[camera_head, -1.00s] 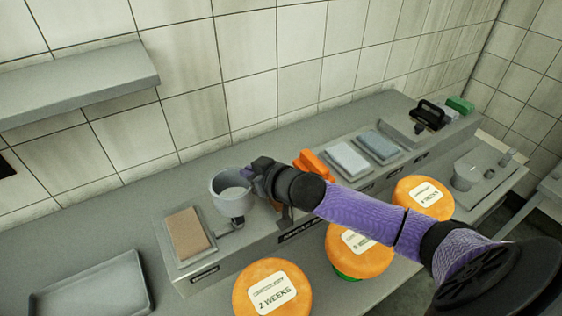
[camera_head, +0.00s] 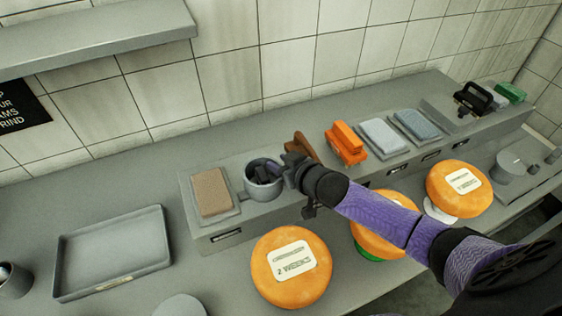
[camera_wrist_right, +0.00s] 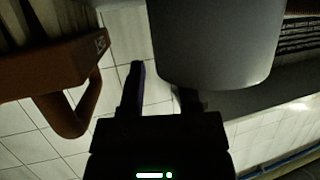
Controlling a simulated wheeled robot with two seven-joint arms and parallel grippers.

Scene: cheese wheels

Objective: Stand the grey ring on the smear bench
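The grey ring (camera_head: 262,191), an open cup-like cylinder, is upright on the left part of the raised grey bench (camera_head: 290,205), beside a brown pad. My right gripper (camera_head: 276,169) is at the ring's right rim, with dark parts over or inside its opening. In the right wrist view the ring's smooth grey wall (camera_wrist_right: 215,45) fills the upper middle and covers the tip of one finger. The right gripper's fingers (camera_wrist_right: 162,90) stand apart there, and a gap shows between the other finger and the wall. The ring's base contact is not clear. My left gripper is out of view.
The brown pad (camera_head: 212,192) is left of the ring. A brown handled block (camera_head: 302,147) and an orange block (camera_head: 345,143) are close to its right. Orange cheese wheels (camera_head: 290,267) stand in front. An empty grey tray (camera_head: 113,252) lies at left.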

